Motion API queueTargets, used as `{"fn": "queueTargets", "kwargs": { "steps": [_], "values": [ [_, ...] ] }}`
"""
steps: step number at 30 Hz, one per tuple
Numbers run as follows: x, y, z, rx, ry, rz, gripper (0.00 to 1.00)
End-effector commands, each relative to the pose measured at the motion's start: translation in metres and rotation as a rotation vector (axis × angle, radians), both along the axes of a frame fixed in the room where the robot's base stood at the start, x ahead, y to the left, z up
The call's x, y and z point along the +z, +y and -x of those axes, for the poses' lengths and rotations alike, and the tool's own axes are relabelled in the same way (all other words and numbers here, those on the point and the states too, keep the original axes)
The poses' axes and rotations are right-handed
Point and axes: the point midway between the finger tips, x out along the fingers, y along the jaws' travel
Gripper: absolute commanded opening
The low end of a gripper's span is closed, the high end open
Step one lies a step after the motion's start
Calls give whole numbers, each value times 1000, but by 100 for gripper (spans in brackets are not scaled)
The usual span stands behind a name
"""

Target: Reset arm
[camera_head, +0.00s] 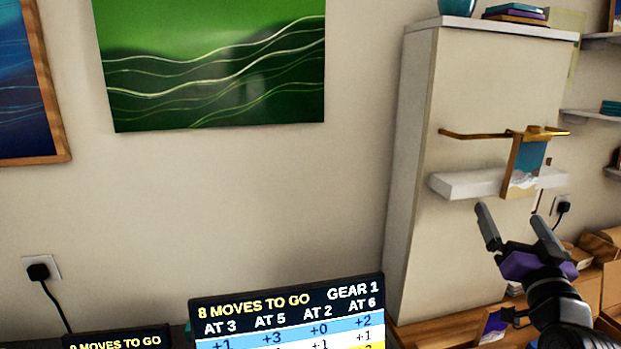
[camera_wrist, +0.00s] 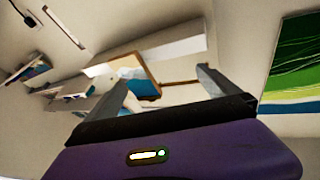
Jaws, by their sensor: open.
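My gripper (camera_head: 517,222) is at the lower right in the head view, raised in front of the white cabinet. Its two grey fingers are spread apart with nothing between them. In the wrist view my gripper (camera_wrist: 165,88) is also open, and its purple body fills the bottom. Beyond the fingers is a small wood-framed picture (camera_head: 526,163) in blue and white, at a white ledge on the cabinet; it also shows in the wrist view (camera_wrist: 138,70). The gripper looks apart from it.
The white cabinet (camera_head: 480,90) has a brass rail (camera_head: 475,134) and the white ledge (camera_head: 465,185). A display board (camera_head: 288,312) stands at the bottom centre. Cardboard boxes (camera_head: 607,290) and shelves lie at the right. A green painting (camera_head: 210,65) hangs on the otherwise mostly bare wall.

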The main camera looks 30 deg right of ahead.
Motion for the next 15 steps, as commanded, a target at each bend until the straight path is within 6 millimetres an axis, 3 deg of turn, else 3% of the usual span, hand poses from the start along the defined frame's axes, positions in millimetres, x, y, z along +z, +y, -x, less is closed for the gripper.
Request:
{"fn": "queueTargets", "kwargs": {
  "steps": [1, 6, 15],
  "values": [
    [-21, 20, 3, 6, 6, -7, 100],
    [-67, 77, 19, 22, 14, -4, 100],
    [-131, 183, 67, 98, 80, 18, 100]
  ]
}}
